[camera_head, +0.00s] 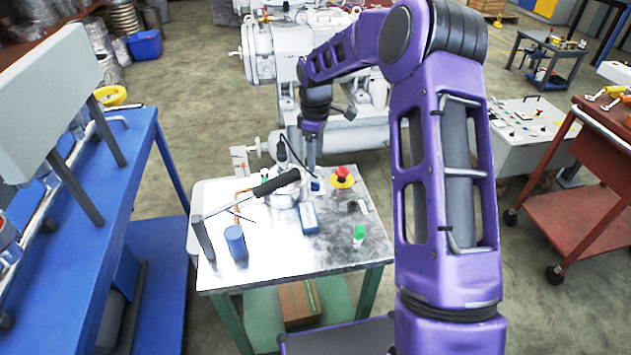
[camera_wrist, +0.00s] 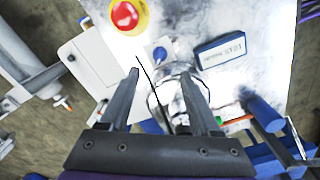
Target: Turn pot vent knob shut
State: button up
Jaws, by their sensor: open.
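My gripper (camera_wrist: 160,76) is open and empty, its two dark fingers pointing down over the steel table. In the head view my gripper (camera_head: 311,166) hangs above the table's back part, beside a shiny round pot (camera_head: 287,191). The pot's clear, round outline (camera_wrist: 174,96) shows partly between and behind the fingers in the wrist view. A small blue knob (camera_wrist: 160,53) lies just beyond the fingertips, apart from them; it also shows in the head view (camera_head: 316,185). I cannot tell for certain that it is the pot's vent knob.
A red emergency button on a yellow base (camera_head: 342,177) stands right of the gripper. White machinery stands behind.

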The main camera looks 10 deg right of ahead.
aim_at(316, 182)
notch_tip(316, 182, down, 9)
jog(key=shift+r, duration=0.2)
grip_shut()
dwell(0.4)
